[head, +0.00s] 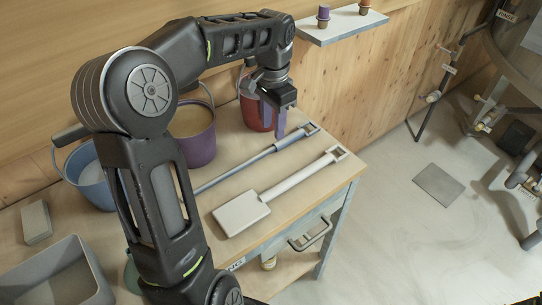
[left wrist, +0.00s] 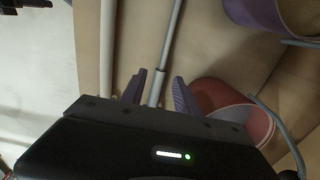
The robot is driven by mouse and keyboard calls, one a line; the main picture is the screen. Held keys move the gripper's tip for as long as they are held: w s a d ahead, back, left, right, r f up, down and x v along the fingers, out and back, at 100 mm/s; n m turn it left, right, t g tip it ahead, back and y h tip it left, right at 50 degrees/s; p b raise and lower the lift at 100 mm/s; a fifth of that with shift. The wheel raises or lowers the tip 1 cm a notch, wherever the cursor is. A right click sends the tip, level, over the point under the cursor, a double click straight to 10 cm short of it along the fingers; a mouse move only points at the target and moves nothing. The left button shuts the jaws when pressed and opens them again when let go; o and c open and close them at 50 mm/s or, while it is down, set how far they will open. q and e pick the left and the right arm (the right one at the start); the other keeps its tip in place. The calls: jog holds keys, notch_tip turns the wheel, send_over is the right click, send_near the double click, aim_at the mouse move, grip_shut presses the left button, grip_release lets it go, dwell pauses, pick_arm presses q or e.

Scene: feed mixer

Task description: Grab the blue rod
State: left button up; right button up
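The blue rod (head: 238,167) is a thin grey-blue shaft with a loop handle, lying on the wooden table behind a white paddle. Its far left end is hidden behind my left arm. My left gripper (head: 281,120) points down near the handle end of the rod, in front of the red bucket. In the left wrist view, the two purple-grey fingers of my left gripper (left wrist: 159,91) are spread apart with the rod (left wrist: 170,45) showing between them. I cannot tell the height of the fingertips above the rod. My right gripper is in neither view.
The white paddle (head: 242,212) lies beside the rod, nearer the drawer side. The red bucket (head: 252,110), purple bucket (head: 197,140) and blue bucket (head: 92,184) stand along the wall. A grey bin (head: 88,262) is at front left. A wall shelf (head: 345,26) holds small items.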

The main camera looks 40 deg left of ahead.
aim_at(271, 148)
pick_arm(q)
jog(key=shift+f, duration=0.1)
jog(key=shift+f, duration=1.25)
jog(key=shift+a+f+p, duration=0.15)
jog(key=shift+f+p, duration=0.1)
jog(key=shift+f, duration=1.1)
jog(key=shift+a+f+p, duration=0.1)
jog(key=shift+f+p, duration=0.15)
jog(key=shift+f, duration=1.05)
grip_shut()
